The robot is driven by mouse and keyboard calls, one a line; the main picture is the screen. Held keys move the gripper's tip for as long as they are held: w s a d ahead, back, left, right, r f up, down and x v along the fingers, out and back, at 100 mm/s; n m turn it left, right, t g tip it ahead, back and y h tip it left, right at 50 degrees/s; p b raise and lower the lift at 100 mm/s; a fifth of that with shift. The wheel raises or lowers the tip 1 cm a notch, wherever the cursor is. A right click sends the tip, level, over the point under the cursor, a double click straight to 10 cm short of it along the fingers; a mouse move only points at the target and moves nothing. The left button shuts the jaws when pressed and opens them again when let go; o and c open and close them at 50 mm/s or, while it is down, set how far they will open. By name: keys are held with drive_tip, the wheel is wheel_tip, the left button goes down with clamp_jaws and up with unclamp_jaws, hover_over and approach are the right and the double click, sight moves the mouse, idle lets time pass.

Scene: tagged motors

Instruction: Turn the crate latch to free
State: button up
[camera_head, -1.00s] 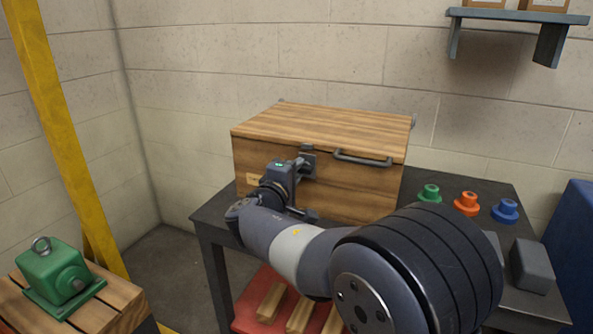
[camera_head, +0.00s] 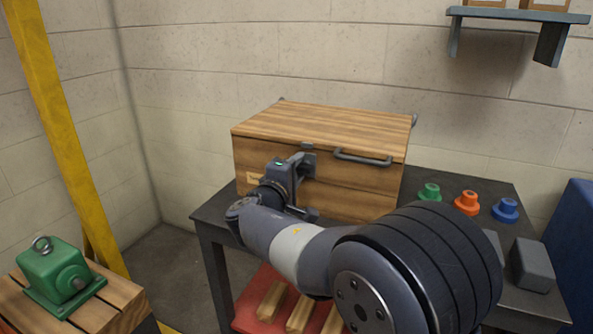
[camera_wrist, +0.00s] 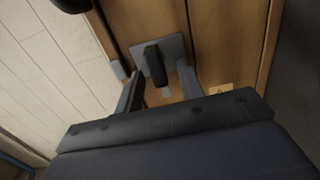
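The wooden crate (camera_head: 330,188) stands shut on a dark table, with its lid (camera_head: 320,124) down. Its latch shows in the wrist view as a dark lever (camera_wrist: 155,66) on a grey plate (camera_wrist: 172,50). My gripper (camera_wrist: 157,82) is at the crate's front, with one finger on each side of the lever. The fingers look apart, with gaps beside the lever, so it does not look gripped. In the head view my gripper (camera_head: 306,172) hides most of the latch.
A bar handle (camera_head: 362,158) is on the crate front, right of the latch. Green (camera_head: 429,192), orange (camera_head: 467,203) and blue (camera_head: 505,210) knobbed pieces and a grey block (camera_head: 532,265) sit on the dark table (camera_head: 480,184). A green motor (camera_head: 60,278) stands on a wooden stand at left.

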drive_tip(key=p+v, duration=0.1)
drive_tip(key=v, duration=0.9)
drive_tip(key=shift+s, duration=0.4)
drive_tip(key=shift+a, duration=0.15)
drive_tip(key=b+x, duration=0.1)
drive_tip(key=x, duration=1)
